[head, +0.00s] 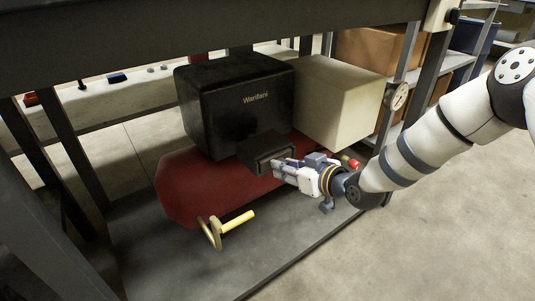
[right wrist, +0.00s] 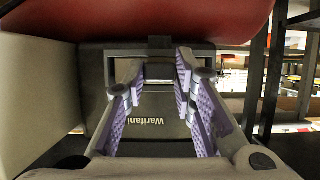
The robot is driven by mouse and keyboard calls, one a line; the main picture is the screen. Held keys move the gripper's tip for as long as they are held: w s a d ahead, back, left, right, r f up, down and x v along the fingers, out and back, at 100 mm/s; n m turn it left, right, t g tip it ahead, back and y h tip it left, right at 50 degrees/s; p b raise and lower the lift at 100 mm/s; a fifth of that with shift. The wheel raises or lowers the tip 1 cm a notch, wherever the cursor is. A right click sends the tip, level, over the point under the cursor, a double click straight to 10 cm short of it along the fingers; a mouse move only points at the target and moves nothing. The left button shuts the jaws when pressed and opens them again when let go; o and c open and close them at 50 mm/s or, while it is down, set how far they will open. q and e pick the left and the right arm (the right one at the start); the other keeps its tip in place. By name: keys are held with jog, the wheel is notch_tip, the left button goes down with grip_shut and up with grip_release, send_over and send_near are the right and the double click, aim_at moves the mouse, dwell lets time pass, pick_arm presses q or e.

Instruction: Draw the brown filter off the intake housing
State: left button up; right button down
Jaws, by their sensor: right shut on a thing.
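The intake housing (head: 262,145) looks like a small dark box with an open front, in front of the black "Warifani" unit (head: 235,95) and above the red tank (head: 190,185). My right gripper (head: 278,166) comes in from the right, and its fingertips are at the open front of the housing. In the right wrist view, the two fingers with purple pads (right wrist: 163,75) reach forward, with the upside-down "Warifani" lettering behind them. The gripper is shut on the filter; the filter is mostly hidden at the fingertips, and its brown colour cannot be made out. My left gripper is out of view.
A yellow-handled valve (head: 236,222) sticks out at the tank's front. A cream box (head: 338,103) stands right of the black unit. A dark bench top (head: 200,22) overhangs, with legs at both sides. Open floor (head: 430,225) lies to the right.

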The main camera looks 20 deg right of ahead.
jog(key=shift+s, duration=0.1)
dwell(0.4)
pick_arm(q)
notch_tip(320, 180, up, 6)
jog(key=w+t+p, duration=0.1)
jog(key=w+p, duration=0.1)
jog(key=p, duration=0.5)
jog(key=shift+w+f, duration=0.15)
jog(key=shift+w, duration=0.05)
pick_arm(e)
jog(key=s+d, duration=0.4)
jog(key=s, duration=0.7)
jog(key=shift+s+d, duration=0.15)
jog(key=shift+s, duration=0.15)
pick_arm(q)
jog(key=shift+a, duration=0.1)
